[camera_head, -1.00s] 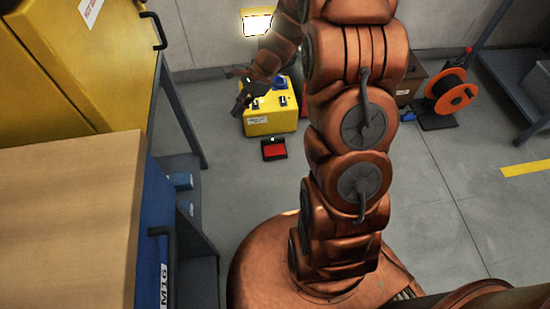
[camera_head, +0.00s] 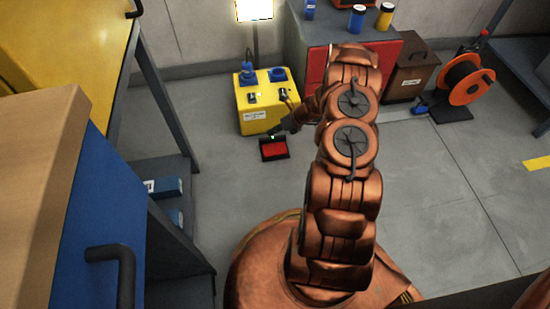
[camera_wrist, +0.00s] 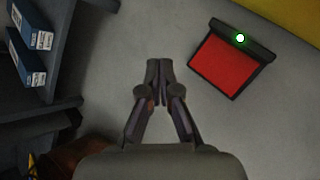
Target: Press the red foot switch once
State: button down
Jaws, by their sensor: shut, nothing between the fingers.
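The red foot switch (camera_head: 273,149) lies on the grey floor in front of a yellow box, a red pedal in a black frame. In the wrist view the red foot switch (camera_wrist: 230,65) is up and to the right of my gripper (camera_wrist: 158,64), apart from it, with a green light lit on its black bar. My gripper is shut and empty, its fingertips together over bare floor. In the head view my gripper (camera_head: 277,131) is small and dark, seen near the pedal's far edge; whether it touches cannot be told there.
The yellow box (camera_head: 262,110) stands right behind the switch. A shelf with blue boxes (camera_head: 163,187) is to the left and also shows in the wrist view (camera_wrist: 30,60). A brown box (camera_head: 412,75) and orange reel (camera_head: 466,83) stand at right. Floor right of my arm is clear.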

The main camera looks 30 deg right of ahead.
jog(key=m, duration=0.1)
send_over(270, 154)
jog(key=s+d, duration=0.2)
notch_tip(270, 154, down, 4)
jog(key=shift+d+f+m+b, duration=0.35)
jog(key=shift+m+b, duration=0.05)
jog(key=shift+s+f+b, duration=0.1)
jog(key=shift+f+b, duration=1.65)
jog(key=shift+f, duration=1.35)
jog(key=shift+a+f, duration=0.1)
jog(key=shift+f, duration=1.2)
jog(key=shift+s+f, duration=0.1)
jog(key=shift+f, duration=0.3)
